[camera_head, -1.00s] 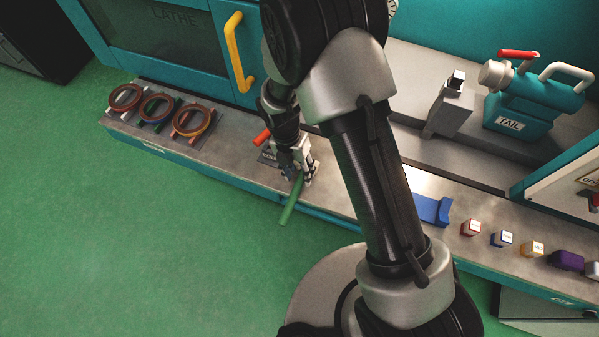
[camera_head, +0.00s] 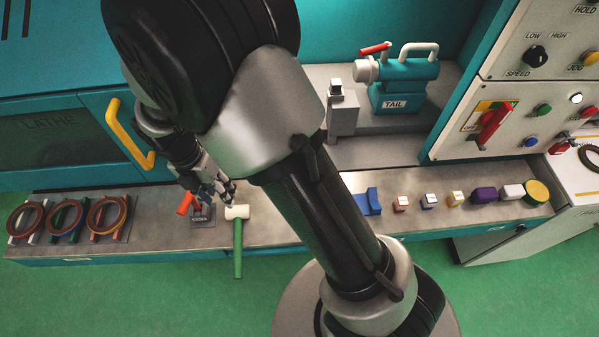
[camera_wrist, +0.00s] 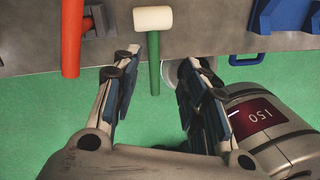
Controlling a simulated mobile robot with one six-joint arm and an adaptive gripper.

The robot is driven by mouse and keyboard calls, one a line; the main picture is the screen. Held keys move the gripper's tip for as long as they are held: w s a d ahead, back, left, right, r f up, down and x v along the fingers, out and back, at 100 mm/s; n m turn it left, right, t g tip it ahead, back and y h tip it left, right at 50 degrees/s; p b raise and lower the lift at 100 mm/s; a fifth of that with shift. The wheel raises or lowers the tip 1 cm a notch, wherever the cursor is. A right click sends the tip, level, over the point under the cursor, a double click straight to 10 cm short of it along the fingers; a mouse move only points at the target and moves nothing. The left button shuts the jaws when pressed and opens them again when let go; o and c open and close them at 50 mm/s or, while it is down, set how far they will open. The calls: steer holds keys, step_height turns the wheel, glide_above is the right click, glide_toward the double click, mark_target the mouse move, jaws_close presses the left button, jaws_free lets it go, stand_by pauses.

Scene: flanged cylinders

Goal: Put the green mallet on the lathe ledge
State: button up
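The green mallet has a white head (camera_head: 238,212) and a green handle (camera_head: 238,250). Its head rests on the grey lathe ledge (camera_head: 285,228), and the handle sticks out past the front edge over the floor. My gripper (camera_head: 228,192) is just above and behind the head, apart from it. In the wrist view, my gripper (camera_wrist: 160,62) is open and empty, its two fingers on either side of the line of the green handle (camera_wrist: 154,65). The white head (camera_wrist: 152,18) lies beyond the fingertips.
A red-handled tool (camera_head: 185,203) lies left of the mallet on a dark plate. Several ringed pieces (camera_head: 67,218) sit at the ledge's left end. A blue block (camera_head: 373,200) and small labelled blocks (camera_head: 428,200) stand to the right. The lathe door's yellow handle (camera_head: 128,132) is close to my arm.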

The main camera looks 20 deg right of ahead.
steer(key=s+d+r+m+t, duration=0.1)
steer(key=s+d+r+m, duration=0.1)
steer(key=d+r+m, duration=0.3)
steer(key=s+d+r+m+t+y, duration=0.1)
steer(key=s+d+r+m, duration=0.1)
steer(key=r+m, duration=0.4)
steer(key=s+d+r+m+t, duration=0.1)
steer(key=s+d+r+m, duration=0.3)
steer(key=r, duration=0.3)
steer(key=s+d+r+m+t, duration=0.1)
steer(key=s+d+r+m, duration=0.1)
steer(key=s+m, duration=0.2)
steer(key=s+d+r+m+t, duration=0.1)
steer(key=s+m, duration=0.4)
steer(key=m, duration=0.5)
steer(key=shift+s+d+r+t+y, duration=0.15)
steer(key=shift+d+r+t+y, duration=0.15)
steer(key=shift+d+r, duration=0.6)
steer(key=shift+f+b, duration=0.4)
